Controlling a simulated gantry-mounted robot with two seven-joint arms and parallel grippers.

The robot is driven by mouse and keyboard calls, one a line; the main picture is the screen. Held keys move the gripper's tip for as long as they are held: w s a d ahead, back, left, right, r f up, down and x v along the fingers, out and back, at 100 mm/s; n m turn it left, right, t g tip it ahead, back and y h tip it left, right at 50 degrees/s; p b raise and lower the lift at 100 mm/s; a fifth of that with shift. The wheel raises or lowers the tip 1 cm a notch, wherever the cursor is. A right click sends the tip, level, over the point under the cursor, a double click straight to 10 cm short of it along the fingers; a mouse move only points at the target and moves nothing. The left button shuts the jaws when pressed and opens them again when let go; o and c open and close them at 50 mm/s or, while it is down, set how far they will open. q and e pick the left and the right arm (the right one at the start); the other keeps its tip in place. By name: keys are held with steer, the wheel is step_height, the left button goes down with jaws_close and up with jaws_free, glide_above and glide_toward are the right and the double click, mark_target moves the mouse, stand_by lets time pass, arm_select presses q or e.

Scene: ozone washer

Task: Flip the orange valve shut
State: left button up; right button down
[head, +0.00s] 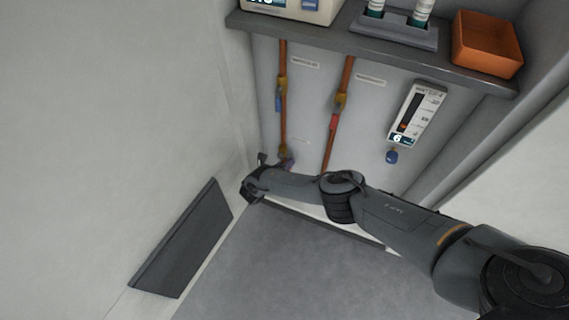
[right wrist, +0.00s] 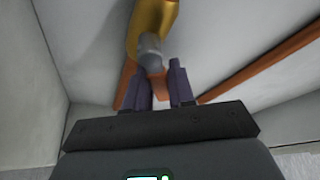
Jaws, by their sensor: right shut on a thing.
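The orange valve (right wrist: 158,88) is in the right wrist view, under a yellow brass body (right wrist: 150,18) with a grey stem. Its orange part shows between and beside the purple fingers of my right gripper (right wrist: 161,80), which is shut on it; the fingers hide much of it. In the head view my right gripper (head: 286,162) is small, at the foot of the left copper pipe (head: 283,128), and the valve there is hidden or too small to make out. My left gripper is not in view.
Above, a grey shelf (head: 360,57) holds an orange bin (head: 487,45). A left side wall (head: 170,120) stands close to my right gripper.

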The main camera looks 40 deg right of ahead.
stand_by(0.5)
steer(key=c, duration=1)
jaws_free()
steer(key=shift+c, duration=0.2)
steer(key=shift+s, duration=0.1)
steer(key=shift+r, duration=0.1)
steer(key=p+v, duration=0.4)
steer(key=v, duration=0.6)
steer(key=shift+a+p, duration=0.35)
steer(key=shift+a, duration=0.1)
